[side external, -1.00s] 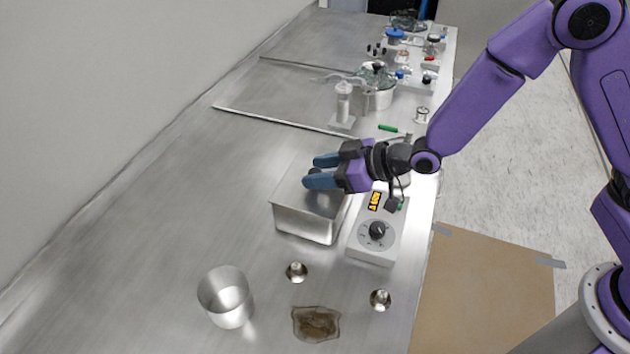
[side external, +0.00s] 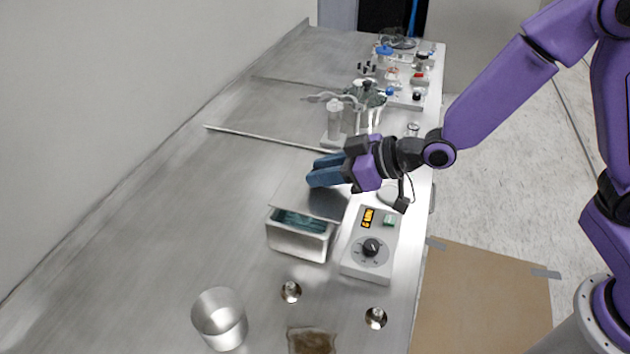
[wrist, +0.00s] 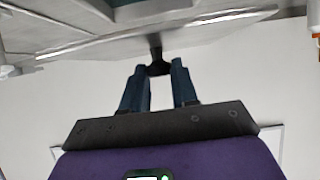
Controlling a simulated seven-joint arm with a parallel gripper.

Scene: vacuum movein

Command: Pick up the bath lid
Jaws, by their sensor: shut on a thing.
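The bath lid (side external: 328,204) is a flat shiny metal plate. It is raised above the bath (side external: 298,242), a rectangular metal box with a teal interior showing through the gap at the near side. My gripper (side external: 325,171) is over the lid with its blue fingers shut on the lid's knob; the fingers hide the knob in the side view. In the wrist view the dark knob (wrist: 158,62) sits between the fingertips, and the underside of the gripper's hold is not fully visible.
A control box with a dial (side external: 370,248) stands right of the bath. A metal beaker (side external: 219,320), two small metal cups (side external: 291,291) and a brown patch (side external: 311,341) are in front. Lab items crowd the back. The bench at left is clear.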

